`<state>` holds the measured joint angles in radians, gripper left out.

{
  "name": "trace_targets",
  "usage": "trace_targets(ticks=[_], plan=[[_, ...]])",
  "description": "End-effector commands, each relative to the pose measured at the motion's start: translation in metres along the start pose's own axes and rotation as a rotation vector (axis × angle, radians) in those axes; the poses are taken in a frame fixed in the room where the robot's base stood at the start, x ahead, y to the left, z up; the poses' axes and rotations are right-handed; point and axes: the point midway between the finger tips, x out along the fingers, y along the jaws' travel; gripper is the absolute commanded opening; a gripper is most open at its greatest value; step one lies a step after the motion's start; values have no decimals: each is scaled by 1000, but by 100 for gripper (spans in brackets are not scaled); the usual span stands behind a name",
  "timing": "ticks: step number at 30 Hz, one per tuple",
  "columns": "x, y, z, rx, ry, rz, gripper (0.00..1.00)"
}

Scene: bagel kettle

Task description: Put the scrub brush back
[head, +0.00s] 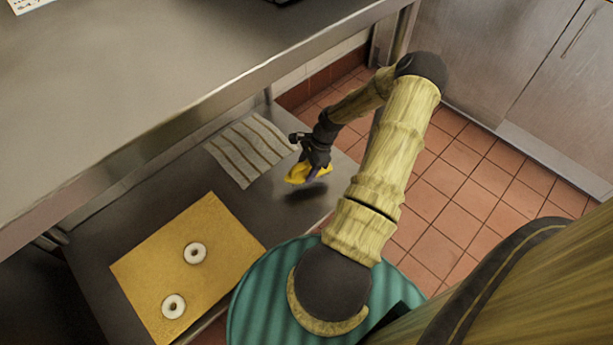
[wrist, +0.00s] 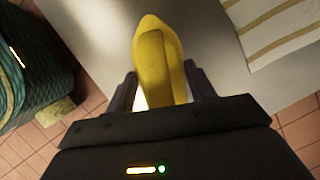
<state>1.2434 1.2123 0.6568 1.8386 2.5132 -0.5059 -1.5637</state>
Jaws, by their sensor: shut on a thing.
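My gripper (head: 312,165) is shut on a yellow scrub brush (head: 300,174), held above the lower steel shelf near its right end. A dark shadow lies on the shelf below it, and the brush looks apart from the surface. In the wrist view the brush (wrist: 156,60) sits between the two dark fingers of my gripper (wrist: 160,85), its rounded end pointing away from the palm. The bristles cannot be made out.
A striped cloth (head: 247,152) lies left of the brush on the lower shelf (head: 170,185). A tan board (head: 195,285) with two white rings (head: 195,253) lies nearer. The upper steel counter (head: 150,70) overhangs at left. Tiled floor (head: 455,200) is at right.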

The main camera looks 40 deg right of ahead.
Motion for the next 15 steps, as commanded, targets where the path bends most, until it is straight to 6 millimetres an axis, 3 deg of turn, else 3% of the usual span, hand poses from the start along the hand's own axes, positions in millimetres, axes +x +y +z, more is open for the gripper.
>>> trace_targets(ticks=[5,12,15], plan=[[2,0,-1,0,0,0,33],[32,0,-13,-1,1,1,33],[36,0,-15,0,1,0,33]])
